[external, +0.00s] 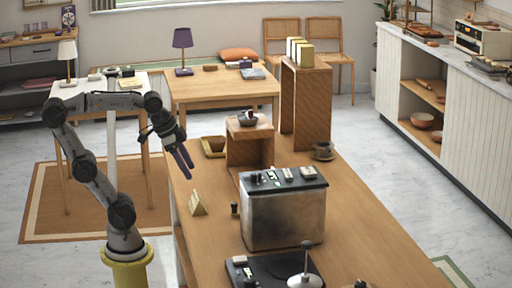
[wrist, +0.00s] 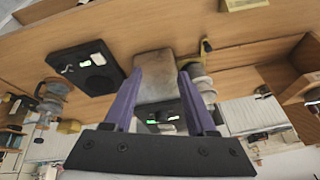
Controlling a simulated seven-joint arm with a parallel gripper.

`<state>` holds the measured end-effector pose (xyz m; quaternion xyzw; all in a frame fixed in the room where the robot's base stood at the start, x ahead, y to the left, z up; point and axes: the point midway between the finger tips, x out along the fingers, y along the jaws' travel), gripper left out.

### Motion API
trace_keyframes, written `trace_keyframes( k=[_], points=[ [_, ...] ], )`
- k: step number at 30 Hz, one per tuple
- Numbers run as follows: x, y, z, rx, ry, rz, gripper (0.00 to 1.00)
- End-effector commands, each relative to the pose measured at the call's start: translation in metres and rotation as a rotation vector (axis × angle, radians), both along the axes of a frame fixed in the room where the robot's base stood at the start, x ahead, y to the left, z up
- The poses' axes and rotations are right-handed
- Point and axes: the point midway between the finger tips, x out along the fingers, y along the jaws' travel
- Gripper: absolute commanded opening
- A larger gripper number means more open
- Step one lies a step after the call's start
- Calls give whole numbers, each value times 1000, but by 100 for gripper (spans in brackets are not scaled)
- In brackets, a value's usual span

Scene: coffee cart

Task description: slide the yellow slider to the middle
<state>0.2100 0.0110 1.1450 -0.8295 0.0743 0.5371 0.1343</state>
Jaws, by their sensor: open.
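A boxy metal machine (external: 283,215) with a dark top stands on the wooden counter. Its top carries several small pale and dark controls (external: 289,174). I cannot make out a yellow slider for certain in either view. Part of the machine's top, with small green lights (wrist: 160,120), shows between the fingers.
A black device (external: 272,272) lies at the counter's near end, and it shows in the wrist view (wrist: 88,70). A wooden stand (external: 250,145) is behind the machine. A small triangular sign (external: 198,204) stands at the counter's left edge. The counter right of the machine looks clear.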

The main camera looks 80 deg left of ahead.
Motion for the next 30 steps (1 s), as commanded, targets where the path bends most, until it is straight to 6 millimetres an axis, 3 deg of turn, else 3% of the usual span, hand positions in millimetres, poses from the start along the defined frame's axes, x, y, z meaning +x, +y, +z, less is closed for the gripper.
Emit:
trace_keyframes(
  k=[8,15,21,30],
  points=[
    [82,41,12,51,157,-67,56],
    [145,96,-20,32,301,-50,56],
    [168,132,-58,-10,387,12,56],
    [165,145,-87,-32,428,42,56]
  ],
)
